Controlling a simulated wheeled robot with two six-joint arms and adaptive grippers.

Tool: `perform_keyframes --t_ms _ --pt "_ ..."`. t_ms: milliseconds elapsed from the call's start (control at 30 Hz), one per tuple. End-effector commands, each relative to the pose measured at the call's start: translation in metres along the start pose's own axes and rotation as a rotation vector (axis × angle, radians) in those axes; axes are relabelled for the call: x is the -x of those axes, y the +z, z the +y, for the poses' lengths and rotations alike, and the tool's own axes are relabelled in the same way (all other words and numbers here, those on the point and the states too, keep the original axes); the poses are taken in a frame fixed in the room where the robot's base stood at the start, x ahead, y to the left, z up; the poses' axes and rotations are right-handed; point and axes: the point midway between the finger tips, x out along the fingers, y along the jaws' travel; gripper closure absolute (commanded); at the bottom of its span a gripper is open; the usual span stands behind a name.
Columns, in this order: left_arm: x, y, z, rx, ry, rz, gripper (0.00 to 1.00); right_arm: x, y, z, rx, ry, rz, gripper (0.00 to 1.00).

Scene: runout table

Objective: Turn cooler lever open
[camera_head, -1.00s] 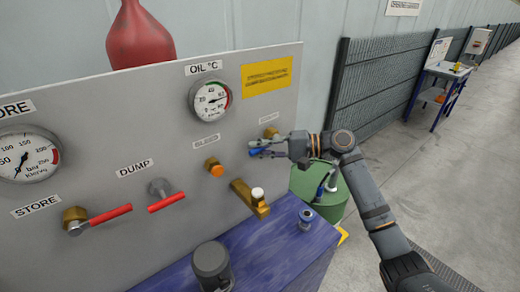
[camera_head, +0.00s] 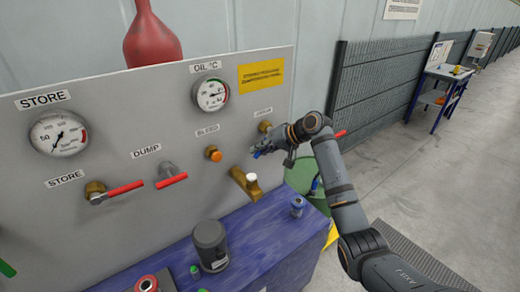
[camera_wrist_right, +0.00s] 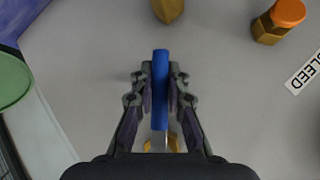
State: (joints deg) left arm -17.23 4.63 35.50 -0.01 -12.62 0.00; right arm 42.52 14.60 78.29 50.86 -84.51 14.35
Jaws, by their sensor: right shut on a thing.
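The cooler lever has a blue handle (camera_wrist_right: 160,85) on a brass valve, seen in the right wrist view between my fingers. My right gripper (camera_wrist_right: 160,92) is shut on the blue handle, with the pads against both its sides. In the head view my right gripper (camera_head: 263,149) is at the lower right of the grey panel, just below the brass cooler valve (camera_head: 265,126). Only a little of the blue handle (camera_head: 257,154) shows there; my fingers hide the rest. My left gripper is not in view.
The orange-capped bleed valve (camera_head: 213,153) and a brass spout (camera_head: 243,182) are close left of my gripper. Red store (camera_head: 122,188) and dump (camera_head: 172,181) levers are farther left. A green drum (camera_head: 300,178) stands beside the blue bench (camera_head: 262,240). Open floor lies right.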

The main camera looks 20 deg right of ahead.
Motion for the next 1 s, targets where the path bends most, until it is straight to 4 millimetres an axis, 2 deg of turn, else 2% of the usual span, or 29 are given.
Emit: perform_keyframes --t_ms 600,1000 --pt "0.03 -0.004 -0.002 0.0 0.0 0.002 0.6 0.002 -0.018 0.033 0.381 0.378 0.113 1.0" --pt "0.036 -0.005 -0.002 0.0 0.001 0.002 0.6 0.006 -0.025 0.044 0.508 0.505 0.152 1.0"
